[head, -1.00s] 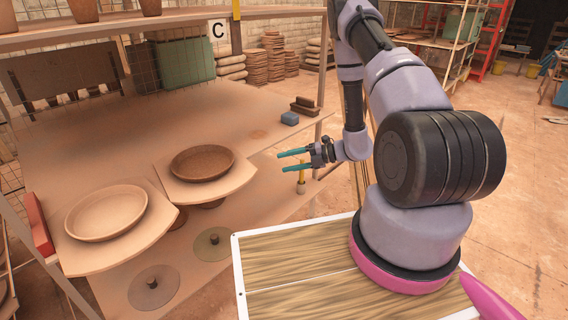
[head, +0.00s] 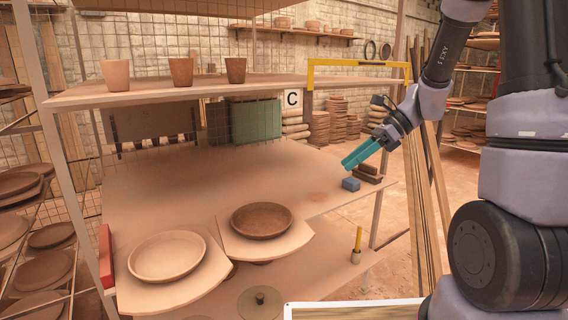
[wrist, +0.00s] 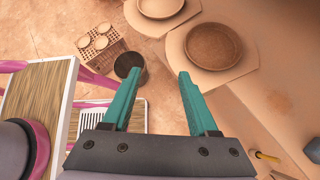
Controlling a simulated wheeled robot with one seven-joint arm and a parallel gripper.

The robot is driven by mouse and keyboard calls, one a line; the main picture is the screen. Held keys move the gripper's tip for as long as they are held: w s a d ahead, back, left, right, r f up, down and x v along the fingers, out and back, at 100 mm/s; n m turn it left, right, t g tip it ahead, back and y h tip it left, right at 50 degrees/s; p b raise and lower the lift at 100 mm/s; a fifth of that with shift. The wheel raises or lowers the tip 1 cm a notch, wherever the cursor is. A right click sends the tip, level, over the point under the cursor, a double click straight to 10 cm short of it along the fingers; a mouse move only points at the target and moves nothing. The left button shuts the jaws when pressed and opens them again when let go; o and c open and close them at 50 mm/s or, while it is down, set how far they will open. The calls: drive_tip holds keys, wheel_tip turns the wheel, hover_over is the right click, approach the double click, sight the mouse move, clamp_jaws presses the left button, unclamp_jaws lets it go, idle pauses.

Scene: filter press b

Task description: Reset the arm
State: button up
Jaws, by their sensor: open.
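My gripper (head: 361,153) has teal fingers and is raised at the right end of the workbench in the head view, near a blue block (head: 351,184). In the wrist view my gripper (wrist: 158,82) shows its two fingers spread apart with nothing between them. Below and beyond the fingers, the wrist view shows a dark brown plate (wrist: 213,46) and part of a paler plate (wrist: 160,6) on boards.
The dark plate (head: 262,219) and pale plate (head: 166,257) sit on boards at the bench front. An upper shelf (head: 200,88) holds three clay cups. A yellow-handled tool (head: 357,240) stands lower right. Wooden planks (head: 425,200) lean at the right.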

drive_tip(key=s+d+r+n+t+h, duration=0.3)
drive_tip(key=s+r+n, duration=0.3)
drive_tip(key=r+n, duration=0.2)
drive_tip(key=s+d+r+n+t+h, duration=0.4)
drive_tip(key=s+r+n+h, duration=0.1)
drive_tip(key=s+r+n, duration=0.2)
drive_tip(key=shift+s+d+r+n+t, duration=0.2)
drive_tip(key=shift+r+n+t, duration=0.15)
drive_tip(key=shift+n+t, duration=0.05)
